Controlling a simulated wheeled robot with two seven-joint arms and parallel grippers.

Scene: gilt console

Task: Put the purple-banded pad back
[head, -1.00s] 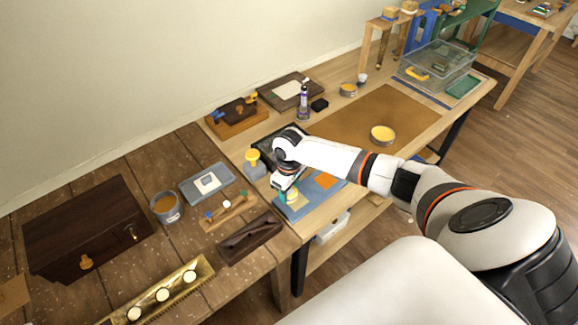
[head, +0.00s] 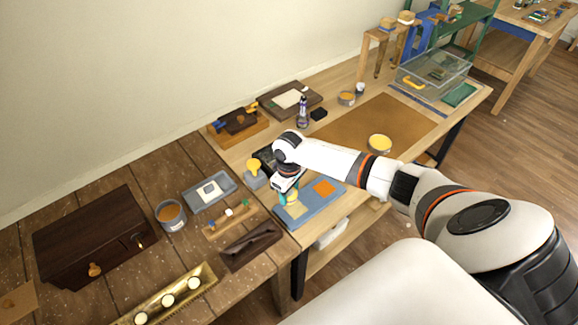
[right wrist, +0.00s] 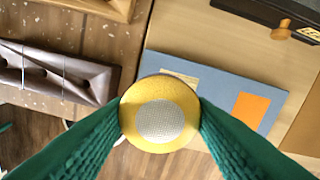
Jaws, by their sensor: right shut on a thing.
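My right gripper (head: 288,197) is shut on a round yellow-topped thing with a pale, dimpled centre (right wrist: 160,120), held between its green fingers in the right wrist view. No purple band shows on it, so I cannot tell whether it is the purple-banded pad. It is over the left part of a blue-grey board (head: 325,201), which bears an orange square (head: 324,187) and a cream square (head: 297,209). Whether it touches the board is unclear. My left gripper is not in view.
A yellow-knobbed grey block (head: 254,168) stands close left of my gripper. A purple-labelled bottle (head: 302,113) stands behind. The brown mat (head: 365,125) is mostly bare.

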